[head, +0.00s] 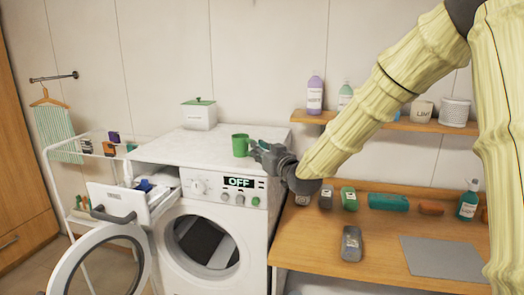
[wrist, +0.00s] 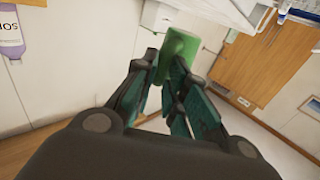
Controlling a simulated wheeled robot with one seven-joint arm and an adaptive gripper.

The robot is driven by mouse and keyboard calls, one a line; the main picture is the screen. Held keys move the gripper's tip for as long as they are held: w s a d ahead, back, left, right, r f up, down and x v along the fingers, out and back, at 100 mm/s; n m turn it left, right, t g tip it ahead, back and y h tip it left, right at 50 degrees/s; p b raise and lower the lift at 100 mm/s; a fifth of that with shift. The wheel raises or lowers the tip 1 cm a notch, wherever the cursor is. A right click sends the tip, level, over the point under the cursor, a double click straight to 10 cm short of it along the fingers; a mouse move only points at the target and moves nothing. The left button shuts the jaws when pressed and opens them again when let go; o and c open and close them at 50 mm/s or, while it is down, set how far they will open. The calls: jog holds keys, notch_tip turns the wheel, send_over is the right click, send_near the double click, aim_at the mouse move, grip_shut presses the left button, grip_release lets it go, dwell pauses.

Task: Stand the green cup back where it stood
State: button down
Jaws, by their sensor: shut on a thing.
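The green cup (head: 240,145) is upright in the head view, over the front right part of the white washing machine's top (head: 170,150). I cannot tell whether its base touches that top. My gripper (head: 256,146) reaches in from the right and is shut on the cup's right side. In the wrist view the cup (wrist: 182,44) shows beyond the teal-padded fingers (wrist: 168,68), which hide part of it.
A white canister with a green lid (head: 199,114) stands behind and left of the cup. The detergent drawer (head: 120,203) and round door (head: 100,265) are open. A wooden counter (head: 310,237) with bottles and boxes lies right, under a shelf (head: 400,124).

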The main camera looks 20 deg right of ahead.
jog(key=w+d, duration=0.1)
jog(key=w, duration=0.1)
jog(key=w+p, duration=0.1)
jog(key=w, duration=0.1)
jog(key=w+d+p, duration=0.1)
jog(key=w, duration=0.1)
jog(key=shift+d+f, duration=0.2)
jog(key=shift+d, duration=0.15)
notch_tip(320, 180, down, 3)
jog(key=shift+d+f+p, duration=0.1)
jog(key=shift+f+p, duration=0.05)
jog(key=shift+p, duration=1.05)
jog(key=shift+f, duration=0.2)
jog(key=shift+f, duration=0.1)
jog(key=shift+f, duration=0.1)
jog(key=c, duration=1.4)
grip_release()
jog(key=shift+c, duration=0.2)
jog(key=shift+r, duration=0.2)
